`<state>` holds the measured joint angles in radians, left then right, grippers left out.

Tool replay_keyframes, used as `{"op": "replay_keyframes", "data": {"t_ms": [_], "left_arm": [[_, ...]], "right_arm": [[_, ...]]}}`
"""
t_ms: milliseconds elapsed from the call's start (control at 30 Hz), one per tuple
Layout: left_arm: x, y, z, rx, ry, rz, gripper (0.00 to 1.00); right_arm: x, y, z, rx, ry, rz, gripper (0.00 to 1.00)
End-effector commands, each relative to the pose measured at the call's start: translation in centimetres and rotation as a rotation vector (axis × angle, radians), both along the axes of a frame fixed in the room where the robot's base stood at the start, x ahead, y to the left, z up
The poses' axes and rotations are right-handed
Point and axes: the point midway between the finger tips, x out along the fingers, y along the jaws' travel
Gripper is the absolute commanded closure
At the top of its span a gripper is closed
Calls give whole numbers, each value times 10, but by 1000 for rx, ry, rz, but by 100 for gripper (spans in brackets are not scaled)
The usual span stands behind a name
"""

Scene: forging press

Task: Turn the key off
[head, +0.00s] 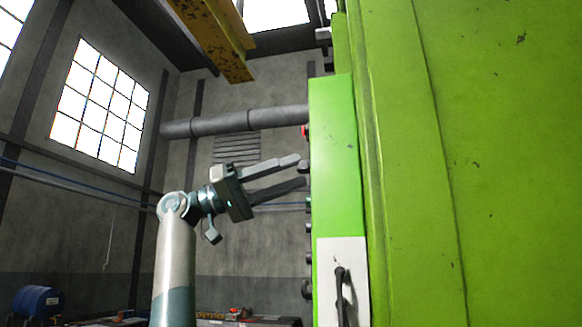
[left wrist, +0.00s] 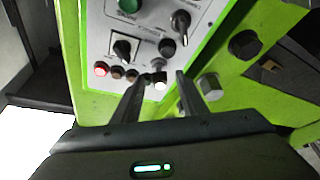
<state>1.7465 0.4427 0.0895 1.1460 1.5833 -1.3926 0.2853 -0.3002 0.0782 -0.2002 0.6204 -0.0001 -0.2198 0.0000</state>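In the head view my left gripper (head: 301,172) is raised with its fingers apart, close to the left side face of the tall green cabinet (head: 335,190). The left wrist view shows a light control panel (left wrist: 95,40) on that green housing. A small pale, silvery piece (left wrist: 160,80) shows between my two fingertips (left wrist: 161,76); it may be the key, but it is too small to be sure. The fingers appear spread on either side of it, with gaps, and contact cannot be made out. My right gripper is in neither view.
Grey bolt-like pieces (left wrist: 210,86) stick out of the green frame at right. A lever (head: 342,288) sits on the cabinet's white plate.

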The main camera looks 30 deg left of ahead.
Motion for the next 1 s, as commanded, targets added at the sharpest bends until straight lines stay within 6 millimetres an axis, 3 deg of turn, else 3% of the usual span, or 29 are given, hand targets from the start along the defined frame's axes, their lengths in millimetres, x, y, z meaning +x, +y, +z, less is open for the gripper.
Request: {"op": "replay_keyframes", "data": {"t_ms": [400,567,1000], "left_arm": [[2,-5,2,0,-1,0,61],[2,-5,2,0,0,0,99],[2,-5,1,-9,41,1,100]], "right_arm": [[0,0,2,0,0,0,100],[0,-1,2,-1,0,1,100],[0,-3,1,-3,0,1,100]]}}
